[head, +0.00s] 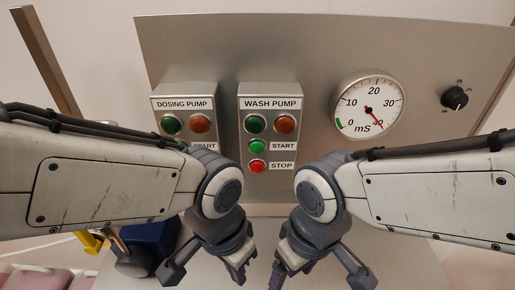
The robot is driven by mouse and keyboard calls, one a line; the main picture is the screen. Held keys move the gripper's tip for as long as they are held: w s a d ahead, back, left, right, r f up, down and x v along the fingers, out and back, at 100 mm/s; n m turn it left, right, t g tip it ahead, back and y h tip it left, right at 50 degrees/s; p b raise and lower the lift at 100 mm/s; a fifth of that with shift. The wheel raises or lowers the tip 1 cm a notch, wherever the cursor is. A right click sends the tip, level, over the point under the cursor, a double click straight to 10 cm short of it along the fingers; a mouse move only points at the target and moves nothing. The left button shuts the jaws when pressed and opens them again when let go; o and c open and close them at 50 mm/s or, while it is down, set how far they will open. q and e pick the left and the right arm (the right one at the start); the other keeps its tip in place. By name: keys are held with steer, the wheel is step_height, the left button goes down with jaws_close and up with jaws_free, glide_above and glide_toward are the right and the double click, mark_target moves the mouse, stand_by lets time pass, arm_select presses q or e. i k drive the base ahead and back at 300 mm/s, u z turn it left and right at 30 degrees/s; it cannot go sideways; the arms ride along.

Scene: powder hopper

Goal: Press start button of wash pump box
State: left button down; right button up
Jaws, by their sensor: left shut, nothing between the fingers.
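My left gripper (241,274) is shut and empty, pointing down at the bottom of the view, below the box and apart from the buttons. My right gripper (277,279) also points down, to its right; its fingers are partly cut off by the picture edge.
The dosing pump box (184,90) is to the left, its lower part hidden by my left arm. A round mS gauge (368,107) and a black knob (455,98) are to the right. A dark blue object (150,238) lies at the lower left.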

mark_target(256, 147)
steer(key=z, duration=1.45)
steer(key=k, duration=1.15)
steer(key=u, duration=0.95)
